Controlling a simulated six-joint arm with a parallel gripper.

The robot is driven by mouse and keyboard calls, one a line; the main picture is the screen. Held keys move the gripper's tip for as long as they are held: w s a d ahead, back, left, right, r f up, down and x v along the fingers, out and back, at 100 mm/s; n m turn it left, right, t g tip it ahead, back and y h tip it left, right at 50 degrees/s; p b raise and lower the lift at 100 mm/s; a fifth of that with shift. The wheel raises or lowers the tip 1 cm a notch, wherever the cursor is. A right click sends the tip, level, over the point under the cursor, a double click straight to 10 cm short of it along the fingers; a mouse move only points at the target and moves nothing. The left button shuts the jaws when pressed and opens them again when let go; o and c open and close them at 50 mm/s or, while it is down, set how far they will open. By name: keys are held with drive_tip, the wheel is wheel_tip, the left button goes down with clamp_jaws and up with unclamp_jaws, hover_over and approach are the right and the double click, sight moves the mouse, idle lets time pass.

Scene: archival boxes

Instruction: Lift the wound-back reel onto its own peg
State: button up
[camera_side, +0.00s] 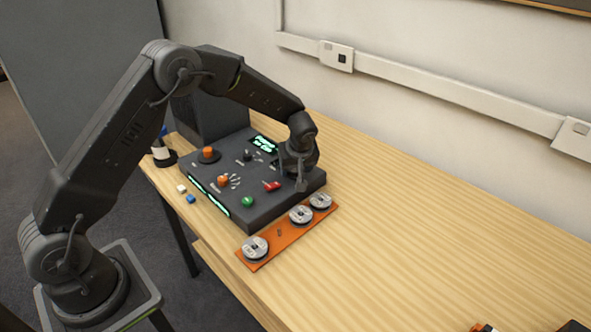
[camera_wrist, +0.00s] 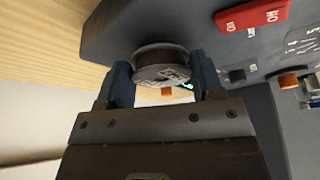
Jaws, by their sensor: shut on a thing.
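My gripper (camera_side: 299,183) is over the near right part of the dark console (camera_side: 262,212). In the wrist view my gripper (camera_wrist: 163,76) is shut on a grey reel (camera_wrist: 161,74), with one blue-grey finger on each side. I cannot tell whether the held reel touches the console; it is hard to make out in the side view. An orange board (camera_side: 268,241) lies in front of the console. It carries a reel (camera_side: 255,247) at its left end and two more reels (camera_side: 301,214) (camera_side: 320,201) toward its right end. A bare peg (camera_side: 279,232) shows between them.
The console has a red switch (camera_side: 271,186), a green button (camera_side: 247,202), orange knobs (camera_side: 208,153) and lit panels. Small white and blue blocks (camera_side: 191,198) lie at its left. The wooden table (camera_side: 430,240) is clear to the right, with small items at the bottom right corner.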

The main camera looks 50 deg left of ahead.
drive_tip(key=r, duration=0.2)
drive_tip(key=a+r, duration=0.1)
drive_tip(key=r, duration=0.1)
drive_tip(key=shift+s, duration=0.25)
drive_tip(key=s+a+r, duration=0.6)
drive_tip(key=a, duration=0.2)
drive_tip(key=s+d+f, duration=0.1)
drive_tip(key=d, duration=0.2)
drive_tip(key=s+d+f, duration=0.1)
drive_tip(key=d+f, duration=0.1)
drive_tip(key=d, duration=0.2)
drive_tip(key=s+d+f, duration=0.1)
drive_tip(key=d, duration=0.3)
drive_tip(key=shift+s+f, duration=0.1)
drive_tip(key=shift+f, duration=0.05)
drive_tip(key=s+d+f, duration=0.1)
drive_tip(key=s+d, duration=0.1)
drive_tip(key=s+d+f, duration=0.1)
drive_tip(key=s+d, duration=0.1)
drive_tip(key=d, duration=0.1)
drive_tip(key=s+d+f, duration=0.1)
drive_tip(key=d+f, duration=0.1)
drive_tip(key=d, duration=0.1)
drive_tip(key=shift+s+d, duration=0.25)
drive_tip(key=shift+s, duration=0.15)
drive_tip(key=shift+f, duration=1.35)
drive_tip(key=shift+f, duration=0.85)
